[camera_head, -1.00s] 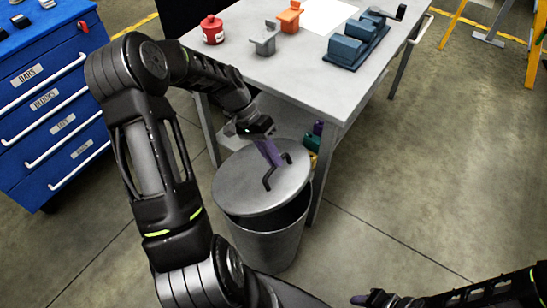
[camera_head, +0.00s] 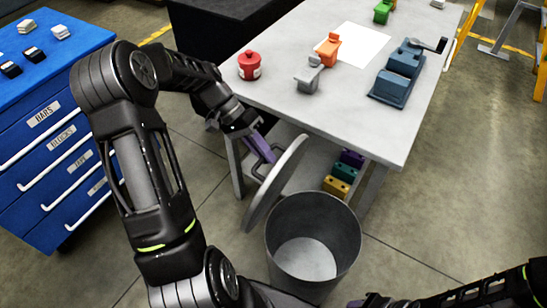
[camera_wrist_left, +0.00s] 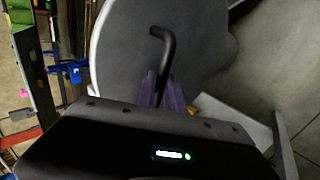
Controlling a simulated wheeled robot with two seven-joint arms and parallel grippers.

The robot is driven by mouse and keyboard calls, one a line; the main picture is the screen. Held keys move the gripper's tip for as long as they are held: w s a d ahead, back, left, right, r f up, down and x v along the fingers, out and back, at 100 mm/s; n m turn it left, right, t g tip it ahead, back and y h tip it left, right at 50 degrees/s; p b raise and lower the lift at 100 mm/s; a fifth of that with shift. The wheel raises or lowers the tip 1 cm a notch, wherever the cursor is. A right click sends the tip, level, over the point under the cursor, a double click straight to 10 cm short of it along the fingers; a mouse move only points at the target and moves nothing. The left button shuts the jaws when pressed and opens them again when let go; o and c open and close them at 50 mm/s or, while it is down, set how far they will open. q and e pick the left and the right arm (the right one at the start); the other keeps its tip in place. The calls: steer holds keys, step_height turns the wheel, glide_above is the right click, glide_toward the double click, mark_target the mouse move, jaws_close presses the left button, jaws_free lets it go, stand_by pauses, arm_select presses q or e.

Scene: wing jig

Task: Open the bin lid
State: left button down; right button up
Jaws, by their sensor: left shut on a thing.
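The round grey bin lid (camera_head: 281,180) is tilted steeply up, nearly on edge, at the left rim of the grey metal bin (camera_head: 313,250). The bin's mouth is uncovered and its inside looks empty. My left gripper (camera_head: 264,152), with purple fingers, is shut on the lid's dark bar handle (camera_head: 258,176). In the left wrist view the fingers (camera_wrist_left: 164,92) close around the bent handle (camera_wrist_left: 163,45) in front of the lid's face (camera_wrist_left: 120,50). My right arm shows at the lower right, and its gripper (camera_head: 368,301) is mostly cut off at the bottom edge.
A grey workbench (camera_head: 350,125) stands behind the bin, holding a red canister (camera_head: 249,67), an orange block (camera_head: 328,48) and a blue vise (camera_head: 398,75). Coloured blocks (camera_head: 343,172) lie on its lower shelf. A blue drawer cabinet (camera_head: 50,120) is at the left. Floor right of the bin is clear.

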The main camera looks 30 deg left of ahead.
arm_select(q)
steer(key=shift+s+a+f, duration=0.1)
steer(key=shift+a+f, duration=0.15)
steer(key=shift+a, duration=0.35)
steer(key=shift+s+a+f, duration=0.1)
steer(key=shift+a+f, duration=0.1)
steer(key=shift+a, duration=0.4)
arm_select(e)
steer(key=shift+a+f, duration=0.15)
steer(key=shift+a, duration=0.15)
arm_select(q)
steer(key=shift+d, duration=0.1)
steer(key=c, duration=1.5)
jaws_free()
steer(key=shift+w+r, duration=0.1)
steer(key=shift+r, duration=0.05)
steer(key=shift+o, duration=0.2)
steer(key=shift+r, duration=0.1)
